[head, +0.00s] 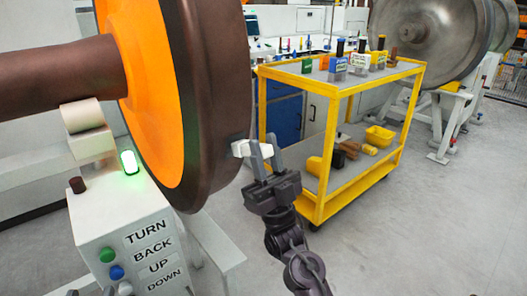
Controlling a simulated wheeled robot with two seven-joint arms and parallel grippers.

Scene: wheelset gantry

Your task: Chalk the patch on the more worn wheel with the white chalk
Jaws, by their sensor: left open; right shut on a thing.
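The near wheel (205,70) has an orange face and a dark brown tread, on a thick brown axle (60,75). A small dark patch (236,146) shows on the tread's right side, partly behind the chalk. My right gripper (264,152) is shut on the white chalk (243,149). The chalk's left end is at the patch; I cannot tell whether it touches. No chalk mark is visible there.
The white control box (90,225) has coloured buttons, the labels TURN, BACK, UP and DOWN, and a lit green lamp (129,162). A yellow cart (336,90) with several tools and boxes stands behind my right gripper. A grey wheel (425,40) stands at back right. Floor at right is clear.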

